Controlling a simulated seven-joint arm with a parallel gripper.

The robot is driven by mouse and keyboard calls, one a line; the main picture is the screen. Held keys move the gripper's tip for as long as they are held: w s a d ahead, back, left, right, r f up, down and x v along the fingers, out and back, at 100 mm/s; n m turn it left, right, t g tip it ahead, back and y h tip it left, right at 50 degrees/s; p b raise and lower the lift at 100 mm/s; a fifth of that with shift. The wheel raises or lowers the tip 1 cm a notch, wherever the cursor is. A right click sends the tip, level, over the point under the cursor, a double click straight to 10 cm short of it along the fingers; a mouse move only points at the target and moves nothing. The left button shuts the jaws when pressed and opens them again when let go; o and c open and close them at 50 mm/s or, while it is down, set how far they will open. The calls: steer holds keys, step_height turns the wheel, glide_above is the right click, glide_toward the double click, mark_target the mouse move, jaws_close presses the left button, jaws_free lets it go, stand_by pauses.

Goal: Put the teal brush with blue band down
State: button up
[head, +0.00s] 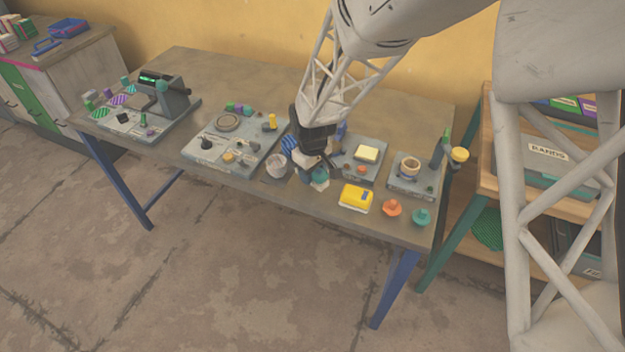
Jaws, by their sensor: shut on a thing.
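My gripper (314,170) points down over the front middle of the workbench (330,215). It is shut on a small teal thing (320,178), which I take to be the teal brush. The fingers hide much of it, and its blue band cannot be made out. A pale piece shows just below it. I cannot tell whether the brush touches the bench top. Another teal knobbed piece (421,218) stands at the bench's front right corner, next to a similar orange piece (392,207).
A grey cup (276,166) stands close left of my gripper, and a yellow box (355,198) lies to its right. Grey fixture plates with small parts line the bench. A press-like machine (172,97) is at the left. The back of the bench is clear.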

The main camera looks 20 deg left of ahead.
steer(key=shift+f, duration=1.8)
steer(key=o, duration=0.9)
steer(key=shift+f, duration=0.1)
step_height(320, 180, up, 12)
steer(key=shift+r, duration=0.15)
steer(key=shift+d, duration=0.1)
